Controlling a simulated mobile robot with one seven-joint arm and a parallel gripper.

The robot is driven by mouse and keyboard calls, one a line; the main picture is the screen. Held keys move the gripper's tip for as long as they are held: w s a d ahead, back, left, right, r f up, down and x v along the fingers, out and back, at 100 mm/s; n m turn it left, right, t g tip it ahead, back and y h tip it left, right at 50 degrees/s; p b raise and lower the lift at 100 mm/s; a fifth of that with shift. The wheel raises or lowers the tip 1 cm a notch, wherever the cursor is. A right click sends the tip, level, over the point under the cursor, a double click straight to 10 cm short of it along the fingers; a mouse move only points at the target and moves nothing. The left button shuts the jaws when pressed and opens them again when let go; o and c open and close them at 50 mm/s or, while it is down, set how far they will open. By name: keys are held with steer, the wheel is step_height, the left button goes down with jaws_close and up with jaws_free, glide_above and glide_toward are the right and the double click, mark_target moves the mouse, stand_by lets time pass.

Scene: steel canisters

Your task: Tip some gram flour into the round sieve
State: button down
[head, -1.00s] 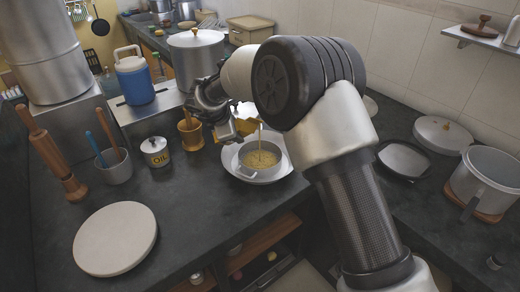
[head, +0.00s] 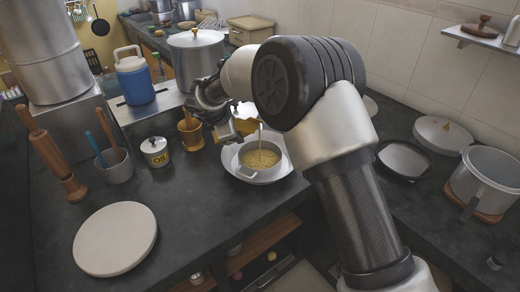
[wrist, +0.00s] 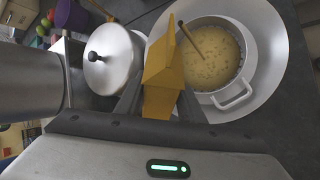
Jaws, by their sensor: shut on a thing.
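My gripper (wrist: 160,102) is shut on a yellow-orange, box-like container of gram flour (wrist: 165,72), which also shows in the head view (head: 246,127). The container is over the left side of the round sieve (wrist: 238,94). The sieve, a grey metal round with a side handle, sits in a wide pale dish (head: 283,172) on the dark counter. A yellow, lumpy layer (head: 259,160) covers the sieve's inside. A thin line runs down into it; I cannot tell whether it is a falling stream or a stick. The container's mouth is not clearly visible.
An oil tin (head: 155,152), a wooden mortar (head: 190,133) and a lidded steel pot (head: 196,55) stand left of and behind the sieve. A pale round board (head: 115,238) lies front left. A pan (head: 404,160) lies right. Dark counter between board and sieve is clear.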

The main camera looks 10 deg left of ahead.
steer(key=shift+a+f+y+b, duration=0.1)
steer(key=shift+y+b, duration=0.2)
steer(key=shift+b, duration=0.2)
stand_by(1.8)
steer(key=shift+r+h+p, duration=0.25)
steer(key=shift+h+p, duration=0.15)
steer(key=shift+p, duration=0.2)
steer(key=shift+d+r+n+h+p, duration=0.2)
steer(key=shift+d+n+h+p, duration=0.2)
steer(key=shift+d+h+p, duration=0.5)
steer(key=shift+w+d+r+n+t+h+p, duration=0.1)
steer(key=shift+d+n+t+h+p, duration=0.35)
steer(key=shift+h, duration=0.75)
steer(key=shift+d, duration=0.15)
